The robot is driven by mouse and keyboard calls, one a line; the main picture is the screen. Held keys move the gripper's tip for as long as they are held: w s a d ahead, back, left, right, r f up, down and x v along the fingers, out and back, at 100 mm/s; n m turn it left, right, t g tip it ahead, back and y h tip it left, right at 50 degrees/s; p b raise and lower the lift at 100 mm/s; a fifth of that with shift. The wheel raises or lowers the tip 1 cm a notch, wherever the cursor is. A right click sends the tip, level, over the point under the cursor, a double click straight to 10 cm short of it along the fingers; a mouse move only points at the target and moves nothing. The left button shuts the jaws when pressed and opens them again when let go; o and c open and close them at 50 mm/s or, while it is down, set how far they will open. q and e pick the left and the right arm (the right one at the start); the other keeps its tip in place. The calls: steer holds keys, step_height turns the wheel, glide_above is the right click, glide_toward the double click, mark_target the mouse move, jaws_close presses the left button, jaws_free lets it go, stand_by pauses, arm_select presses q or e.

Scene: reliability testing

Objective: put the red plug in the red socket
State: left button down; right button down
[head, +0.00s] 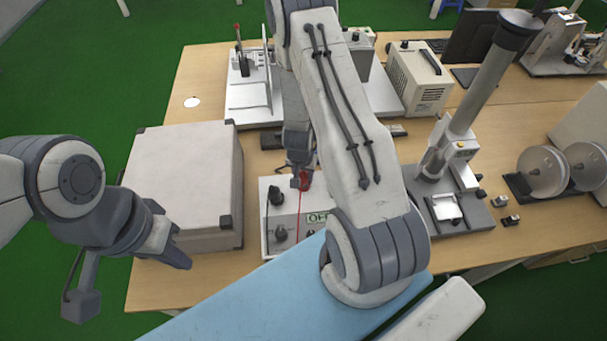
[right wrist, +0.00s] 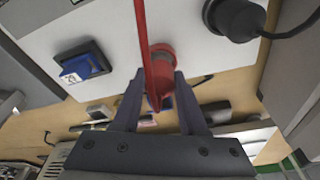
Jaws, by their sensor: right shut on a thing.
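The red plug (right wrist: 159,80) is between the fingertips of my right gripper (right wrist: 159,76), which is shut on it. Its red cable (right wrist: 146,38) runs up across the right wrist view. A round red part (right wrist: 162,52) lies at the white panel, directly in line with the plug. Whether it is the red socket or the plug's collar, and whether the plug is inside, I cannot tell. In the head view my right gripper (head: 301,178) is at the rear of the white-grey device (head: 277,240). My left gripper (head: 174,236) appears open and empty beside the large grey box.
A black plug (right wrist: 236,17) with its cable sits beside the red part on the panel. A blue switch (right wrist: 82,66) is on the other side. The large grey box (head: 185,170) stands left of the device; a grey stand (head: 450,210) stands right.

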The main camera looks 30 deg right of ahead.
steer(key=shift+f+b, duration=0.6)
steer(key=shift+f, duration=0.05)
steer(key=c, duration=0.7)
jaws_free()
steer(key=shift+c, duration=0.2)
steer(key=shift+r, duration=0.15)
steer(key=p+v, duration=0.8)
steer(key=v, duration=0.2)
steer(key=shift+r+p, duration=0.35)
steer(key=shift+r, duration=0.05)
